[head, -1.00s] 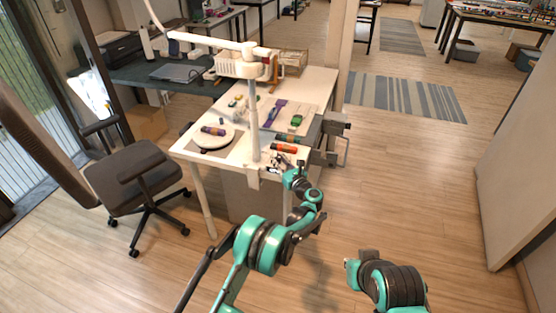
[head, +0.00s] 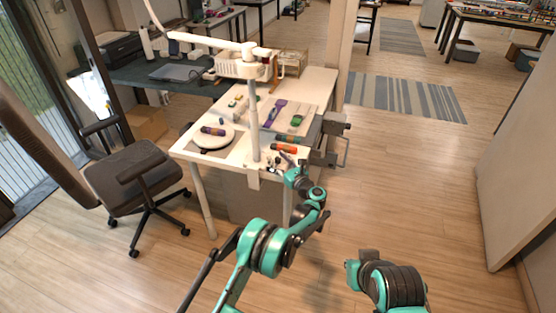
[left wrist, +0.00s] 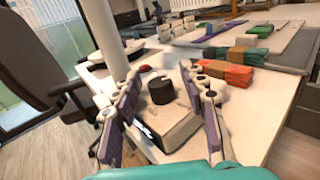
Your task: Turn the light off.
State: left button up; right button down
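A white lamp (head: 253,118) stands clamped at the near edge of the white table, its post upright and its jointed arm reaching back left. I cannot tell from the head view whether it is lit. My left gripper (head: 283,165) is at the table's near corner, beside the post. In the left wrist view it (left wrist: 158,75) is open, its two purple-padded fingers spread. Between them is a black round knob (left wrist: 161,90) on a small white-and-black box (left wrist: 170,125) on the tabletop. The fingers appear apart from the knob. My right gripper is not in view; only part of that arm shows.
Orange (head: 284,148) and green cord bundles lie just behind the left gripper on the white table (head: 314,84). An office chair (head: 132,176) stands left. The floor to the right is open.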

pick_arm(q)
jog(key=v, duration=1.2)
